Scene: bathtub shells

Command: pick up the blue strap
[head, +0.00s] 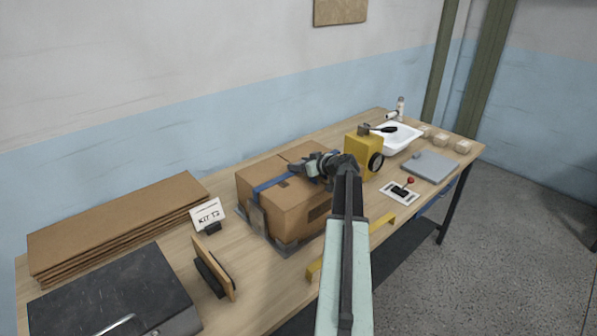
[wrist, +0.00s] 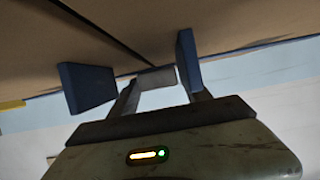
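The blue strap (head: 270,183) runs across the top of a brown cardboard box (head: 296,214) on the workbench. Another short piece of it shows just past my gripper (head: 308,168). My gripper is over the box top and hides the middle of the strap. In the wrist view, two dark blue finger pads stand apart at my gripper (wrist: 137,75), close to the cardboard (wrist: 230,18). A thin blue band (wrist: 268,44) lies along the cardboard at the right there. I cannot tell whether the pads touch the strap.
A yellow device (head: 362,152) stands close right of the box. Beyond it are a white basin (head: 398,140) and a grey plate (head: 431,166). Left are a card sign (head: 208,217), flat cardboard (head: 115,222) and a dark case (head: 112,292). A yellow bar (head: 382,221) lies along the front edge.

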